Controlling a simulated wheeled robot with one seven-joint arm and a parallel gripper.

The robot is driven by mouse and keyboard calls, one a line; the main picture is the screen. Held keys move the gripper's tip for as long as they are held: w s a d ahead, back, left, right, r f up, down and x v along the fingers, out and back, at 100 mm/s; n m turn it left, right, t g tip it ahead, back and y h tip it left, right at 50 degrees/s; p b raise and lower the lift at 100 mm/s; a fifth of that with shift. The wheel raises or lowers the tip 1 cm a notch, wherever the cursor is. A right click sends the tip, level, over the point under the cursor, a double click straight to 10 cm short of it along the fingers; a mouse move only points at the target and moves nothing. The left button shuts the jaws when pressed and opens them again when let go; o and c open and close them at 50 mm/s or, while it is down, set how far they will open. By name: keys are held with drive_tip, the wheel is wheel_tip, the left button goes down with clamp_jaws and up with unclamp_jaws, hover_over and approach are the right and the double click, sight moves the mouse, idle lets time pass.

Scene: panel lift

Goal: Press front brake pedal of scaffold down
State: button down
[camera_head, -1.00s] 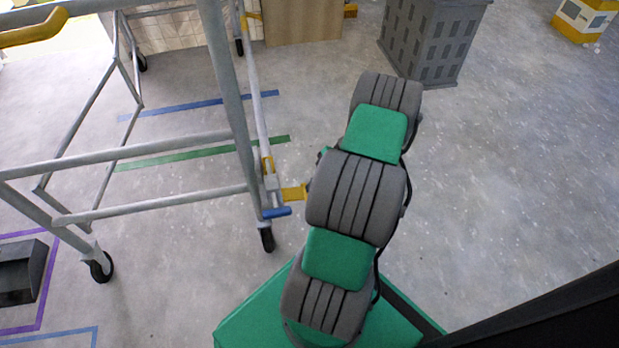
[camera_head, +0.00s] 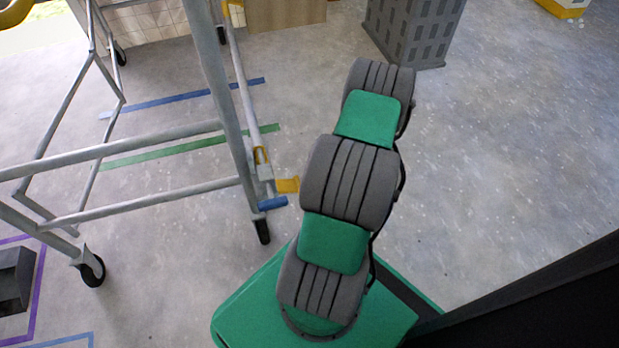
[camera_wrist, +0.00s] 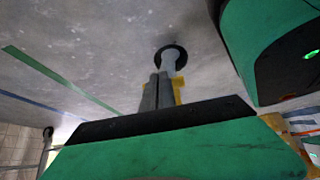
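The scaffold (camera_head: 165,205) is a grey tube frame on black casters. At its near right leg, a blue tab (camera_head: 272,203) and a yellow tab (camera_head: 288,185) stick out just above a caster (camera_head: 262,231). I cannot tell for sure which tab is the brake pedal. In the head view my arm hides my gripper. In the wrist view my gripper's grey fingers (camera_wrist: 157,92) lie close together and look shut and empty. They point toward a black wheel (camera_wrist: 171,57) with a grey stem. A yellow part (camera_wrist: 179,90) shows just behind the fingers, partly hidden; contact cannot be told.
Another scaffold caster (camera_head: 91,271) stands at the left, near a dark box (camera_head: 14,281). A grey slotted bin (camera_head: 412,30) stands at the back. Blue and green tape lines cross the floor under the scaffold. The floor to the right is clear.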

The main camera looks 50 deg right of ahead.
drive_tip(key=shift+a+f, duration=0.15)
drive_tip(key=shift+a, duration=0.15)
drive_tip(key=s+d+r+p, duration=0.2)
drive_tip(key=s+d+r, duration=0.1)
drive_tip(key=d, duration=0.2)
drive_tip(key=s+d+r+p, duration=0.2)
drive_tip(key=d+r, duration=0.1)
drive_tip(key=d, duration=0.2)
drive_tip(key=shift+s+d+r, duration=0.25)
drive_tip(key=shift+s+d, duration=0.1)
drive_tip(key=shift+s, duration=0.05)
